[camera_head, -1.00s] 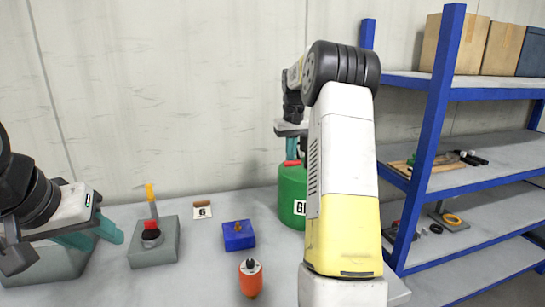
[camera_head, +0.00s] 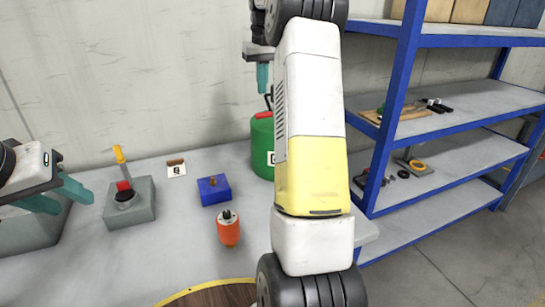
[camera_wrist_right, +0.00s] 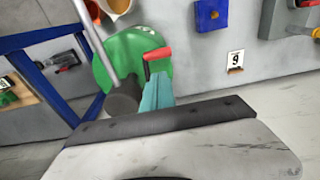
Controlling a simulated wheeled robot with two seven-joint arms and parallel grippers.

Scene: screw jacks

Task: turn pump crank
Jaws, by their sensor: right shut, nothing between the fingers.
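A green tank (camera_head: 262,150) with a red handle (camera_head: 264,115) and a thin black bent rod (camera_head: 268,101) on top stands at the back of the bench, partly hidden by my right arm. My right gripper (camera_head: 263,80) is above it, shut and empty, fingers down. In the right wrist view the tank (camera_wrist_right: 128,48) lies beyond my teal fingertips (camera_wrist_right: 158,78), which overlap the lower end of the red handle (camera_wrist_right: 158,58); contact cannot be told. A grey rod (camera_wrist_right: 90,32) with a dark cylinder (camera_wrist_right: 122,102) is left of the fingers. My left gripper (camera_head: 62,196) is open and empty at the left.
On the bench are a grey box with a red knob and yellow lever (camera_head: 129,200), a blue block (camera_head: 214,190), an orange canister (camera_head: 228,230) and a number card (camera_head: 176,168). A blue-framed shelf (camera_head: 395,115) stands right. A round wooden top (camera_head: 215,297) is in front.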

